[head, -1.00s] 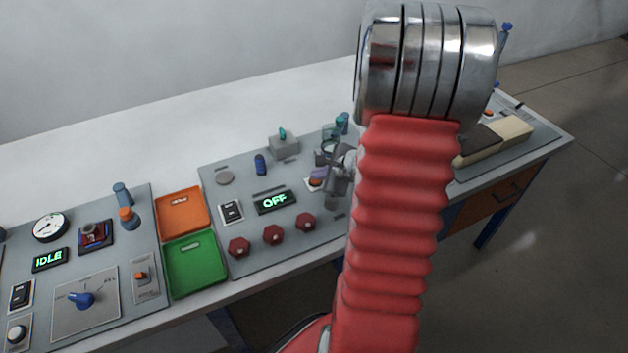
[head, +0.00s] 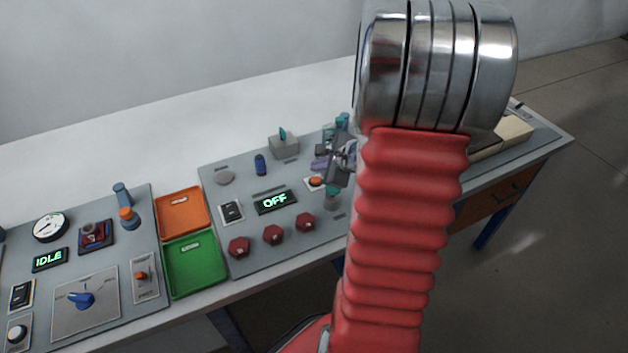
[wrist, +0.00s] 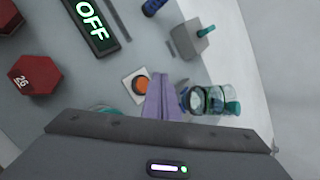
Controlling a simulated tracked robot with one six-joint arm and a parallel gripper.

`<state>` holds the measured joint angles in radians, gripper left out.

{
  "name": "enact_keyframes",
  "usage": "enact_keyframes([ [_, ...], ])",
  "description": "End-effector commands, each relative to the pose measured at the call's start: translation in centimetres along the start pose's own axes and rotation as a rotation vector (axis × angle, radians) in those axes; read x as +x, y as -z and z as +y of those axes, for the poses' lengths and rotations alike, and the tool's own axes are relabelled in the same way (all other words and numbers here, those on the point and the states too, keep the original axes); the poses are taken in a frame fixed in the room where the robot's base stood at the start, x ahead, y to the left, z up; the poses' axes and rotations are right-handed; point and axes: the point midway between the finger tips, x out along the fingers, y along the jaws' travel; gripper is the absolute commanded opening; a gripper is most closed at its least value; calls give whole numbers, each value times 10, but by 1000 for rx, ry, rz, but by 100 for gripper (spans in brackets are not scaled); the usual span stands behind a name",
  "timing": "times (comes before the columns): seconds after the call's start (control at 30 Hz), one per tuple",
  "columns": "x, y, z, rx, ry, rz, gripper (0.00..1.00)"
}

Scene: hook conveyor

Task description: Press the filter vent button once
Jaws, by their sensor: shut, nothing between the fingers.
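An orange push button (head: 315,181) on a square white plate sits on the middle grey panel, right of a display reading OFF (head: 275,202). No label on it is readable. In the wrist view the orange button (wrist: 141,84) lies just left of the tips of my gripper (wrist: 158,78), whose purple fingers are closed together and empty. In the head view my gripper (head: 321,163) shows just behind the button, partly hidden by my arm. A small gap shows between the fingers and the button there; their height above the panel is hard to tell.
A clear glass vessel (wrist: 208,100) stands right beside my fingers. A grey block with a teal lever (head: 284,145) and a blue cylinder (head: 260,165) stand behind. Red numbered knobs (head: 272,235) line the front. Orange (head: 160,211) and green (head: 168,285) trays lie left.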

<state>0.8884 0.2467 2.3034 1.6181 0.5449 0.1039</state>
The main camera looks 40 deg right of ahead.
Motion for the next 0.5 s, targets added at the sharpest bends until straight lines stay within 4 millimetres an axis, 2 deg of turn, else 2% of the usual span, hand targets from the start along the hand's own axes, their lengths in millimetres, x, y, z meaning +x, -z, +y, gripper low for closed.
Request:
enact_keyframes([
  [0.5,-22,-16,-16,-2,0,1,0],
])
